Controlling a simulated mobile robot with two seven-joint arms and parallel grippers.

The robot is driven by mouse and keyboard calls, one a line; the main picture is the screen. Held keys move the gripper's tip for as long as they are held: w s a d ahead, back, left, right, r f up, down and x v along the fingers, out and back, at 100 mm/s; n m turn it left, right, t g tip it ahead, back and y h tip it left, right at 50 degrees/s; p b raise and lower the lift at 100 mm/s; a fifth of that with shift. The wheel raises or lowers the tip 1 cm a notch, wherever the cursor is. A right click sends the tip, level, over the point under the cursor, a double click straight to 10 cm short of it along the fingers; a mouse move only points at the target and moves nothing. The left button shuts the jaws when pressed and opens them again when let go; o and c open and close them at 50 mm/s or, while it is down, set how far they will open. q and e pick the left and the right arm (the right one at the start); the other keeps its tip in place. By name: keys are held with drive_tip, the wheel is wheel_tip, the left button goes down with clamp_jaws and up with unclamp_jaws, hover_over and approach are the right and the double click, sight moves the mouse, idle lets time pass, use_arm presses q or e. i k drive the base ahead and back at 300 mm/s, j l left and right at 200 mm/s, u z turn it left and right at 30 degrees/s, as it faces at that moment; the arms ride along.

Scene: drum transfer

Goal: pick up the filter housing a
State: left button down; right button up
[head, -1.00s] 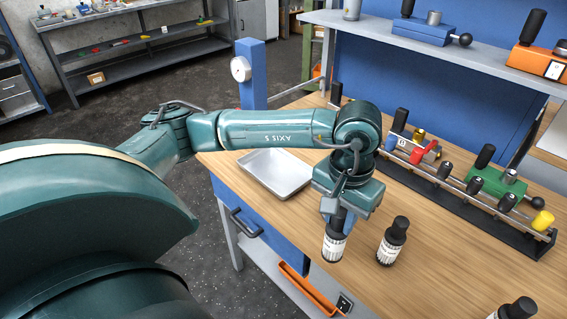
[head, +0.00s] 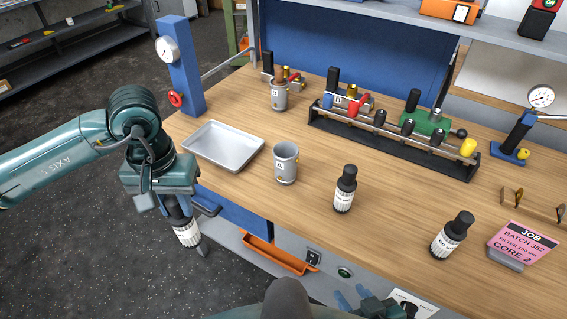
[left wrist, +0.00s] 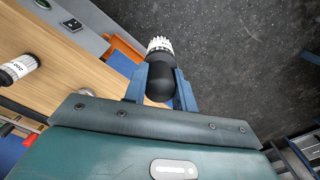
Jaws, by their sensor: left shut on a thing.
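Filter housing a (head: 286,166) is a grey metal cup with an "A" label. It stands upright on the wooden bench, right of the shallow tray, in the head view. My left gripper (head: 184,211) is well to its left, beyond the bench's front edge. It is shut on a black-capped bottle with a white label (head: 187,235). The left wrist view shows the bottle (left wrist: 160,45) between the blue fingers (left wrist: 161,84), over the dark floor. My right gripper (head: 353,298) shows partly at the bottom edge of the head view; its opening is unclear.
A grey tray (head: 222,146) lies left of the housing. A second grey cup (head: 279,97) labelled B stands behind. Two black bottles stand to the right, one near (head: 344,190) and one farther right (head: 452,236).

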sight(285, 154)
drive_tip(key=j+z, duration=0.35)
drive_tip(key=j, duration=0.15)
drive_tip(key=i+j+z, duration=0.1)
drive_tip(key=j+z, duration=0.2)
drive_tip(key=j, duration=0.25)
drive_tip(key=j+z, duration=0.35)
drive_tip(key=j, duration=0.15)
drive_tip(key=k, duration=0.05)
